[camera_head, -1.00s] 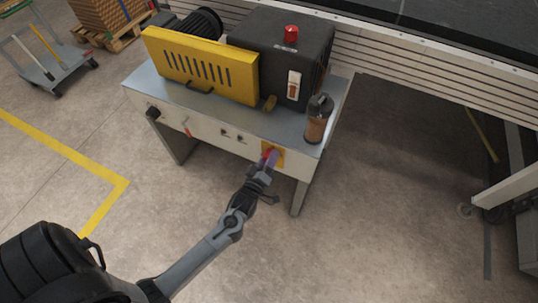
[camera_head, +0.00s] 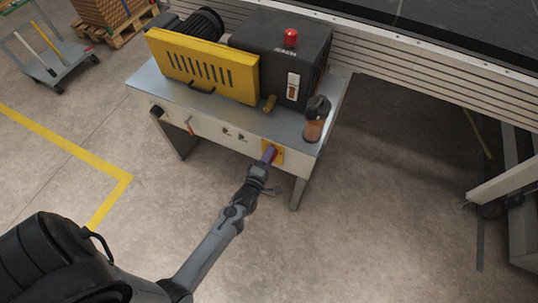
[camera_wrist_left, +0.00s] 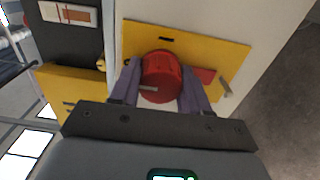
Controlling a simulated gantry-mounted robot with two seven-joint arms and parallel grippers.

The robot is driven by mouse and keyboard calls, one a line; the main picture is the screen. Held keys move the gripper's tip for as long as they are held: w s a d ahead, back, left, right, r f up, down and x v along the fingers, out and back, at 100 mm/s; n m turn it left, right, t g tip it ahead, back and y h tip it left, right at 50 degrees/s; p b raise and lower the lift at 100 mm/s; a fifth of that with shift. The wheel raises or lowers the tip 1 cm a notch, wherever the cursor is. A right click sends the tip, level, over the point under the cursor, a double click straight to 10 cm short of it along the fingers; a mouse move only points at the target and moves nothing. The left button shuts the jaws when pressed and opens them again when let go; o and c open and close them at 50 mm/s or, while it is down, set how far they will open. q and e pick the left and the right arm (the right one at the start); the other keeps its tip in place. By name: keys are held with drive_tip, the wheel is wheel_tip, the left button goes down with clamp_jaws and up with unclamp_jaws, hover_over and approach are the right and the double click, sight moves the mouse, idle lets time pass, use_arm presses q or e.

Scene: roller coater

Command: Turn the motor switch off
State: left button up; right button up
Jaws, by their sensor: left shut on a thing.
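A red round knob (camera_wrist_left: 161,76) sits on a yellow plate (camera_wrist_left: 215,42) in the left wrist view. The yellow plate (camera_head: 278,158) is on the right part of the machine table's front panel in the head view, where the knob is mostly hidden by my fingers. My left gripper (camera_head: 269,156) reaches up to it from below. In the left wrist view, its purple fingers (camera_wrist_left: 160,90) stand on both sides of the knob and are shut on it. A white switch plate with a red rocker (camera_head: 293,86) is on the dark box. My right gripper is not in view.
A brown-filled bottle (camera_head: 316,118) stands on the tabletop's right corner, above the yellow plate. A yellow slotted guard (camera_head: 203,68) and a dark box with a red button (camera_head: 290,37) occupy the tabletop.

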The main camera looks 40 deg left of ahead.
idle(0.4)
use_arm(q)
drive_tip(key=o, duration=1.1)
drive_tip(key=shift+c, duration=0.2)
drive_tip(key=shift+s, duration=0.1)
